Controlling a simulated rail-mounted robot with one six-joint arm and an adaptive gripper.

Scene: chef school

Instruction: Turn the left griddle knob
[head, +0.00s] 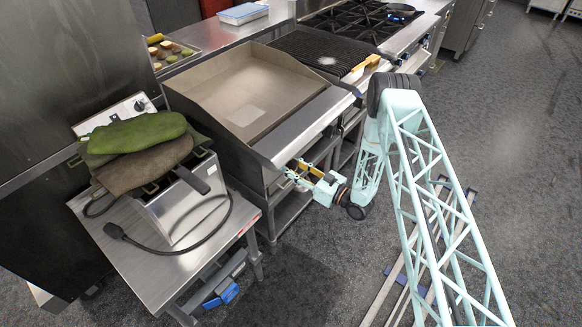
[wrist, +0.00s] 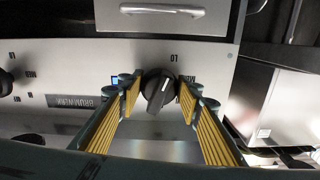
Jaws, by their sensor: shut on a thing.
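The flat griddle (head: 245,90) stands in the middle of the head view, with a steel front panel. In the wrist view, a black knob (wrist: 159,91) with a white pointer line sits on that panel, near upside-down LO and MED lettering. My gripper (head: 303,172) is at the front of the griddle. In the wrist view, my gripper (wrist: 159,82) has its yellow-padded fingers on both sides of this knob, shut on it. The knob is hidden behind the gripper in the head view. Another dark knob (wrist: 6,83) shows at the left edge of the wrist view.
A fryer (head: 182,200) with green and brown mitts (head: 140,145) on top stands on a steel table left of the griddle. A charbroiler (head: 315,55) with a yellow-handled tool (head: 365,66) stands to the right. Open floor (head: 500,110) lies at the right.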

